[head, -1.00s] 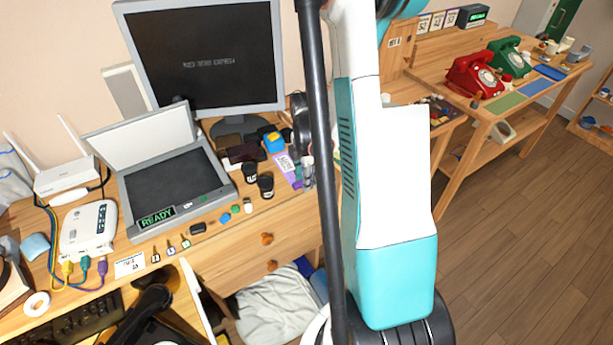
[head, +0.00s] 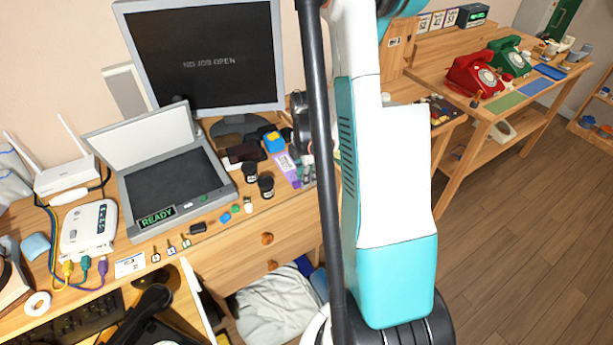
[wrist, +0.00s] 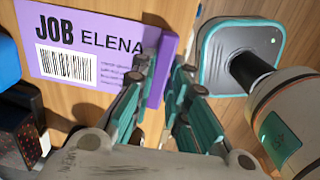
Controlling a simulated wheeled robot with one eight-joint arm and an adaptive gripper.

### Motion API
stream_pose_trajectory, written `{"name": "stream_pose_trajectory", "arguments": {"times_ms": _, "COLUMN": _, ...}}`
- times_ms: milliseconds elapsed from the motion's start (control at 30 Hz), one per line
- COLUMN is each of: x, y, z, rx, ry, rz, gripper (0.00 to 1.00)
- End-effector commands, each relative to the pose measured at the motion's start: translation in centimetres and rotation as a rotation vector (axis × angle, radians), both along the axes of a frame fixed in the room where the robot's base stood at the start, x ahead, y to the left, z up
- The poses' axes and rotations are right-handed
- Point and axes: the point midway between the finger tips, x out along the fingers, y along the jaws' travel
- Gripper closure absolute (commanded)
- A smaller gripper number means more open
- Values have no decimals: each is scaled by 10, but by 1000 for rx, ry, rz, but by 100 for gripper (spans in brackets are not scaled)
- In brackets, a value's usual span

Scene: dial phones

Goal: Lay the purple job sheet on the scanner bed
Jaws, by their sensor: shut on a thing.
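The purple job sheet (head: 287,168) lies on the desk right of the black pots; its printed face reads "JOB ELENA" with a barcode in the wrist view (wrist: 120,85). My gripper (wrist: 163,75) is shut on the sheet's right end, with the purple edge between its teal-padded fingers. In the head view my gripper (head: 307,172) is partly hidden by my arm. The scanner (head: 140,222) stands on the desk to the left, lid up, its green display reading "READY". Its dark bed (head: 170,185) is bare.
Two black pots (head: 250,172) and small coloured pieces (head: 225,217) lie between scanner and sheet. A blue-and-yellow object (head: 273,142) and dark items (head: 242,152) lie behind. The monitor (head: 200,55) reads "NO JOB OPEN". The raised lid (head: 145,140) stands behind the bed.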

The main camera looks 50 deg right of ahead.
Motion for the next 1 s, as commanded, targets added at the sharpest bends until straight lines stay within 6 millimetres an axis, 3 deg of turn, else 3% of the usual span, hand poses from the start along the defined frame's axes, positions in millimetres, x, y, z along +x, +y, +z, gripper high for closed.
{"name": "stream_pose_trajectory", "arguments": {"times_ms": 800, "x": -3, "y": 1, "z": 46, "rx": 1, "ry": 5, "rz": -1, "gripper": 100}}
{"name": "stream_pose_trajectory", "arguments": {"times_ms": 1000, "x": -3, "y": 1, "z": 48, "rx": 1, "ry": 5, "rz": -1, "gripper": 100}}
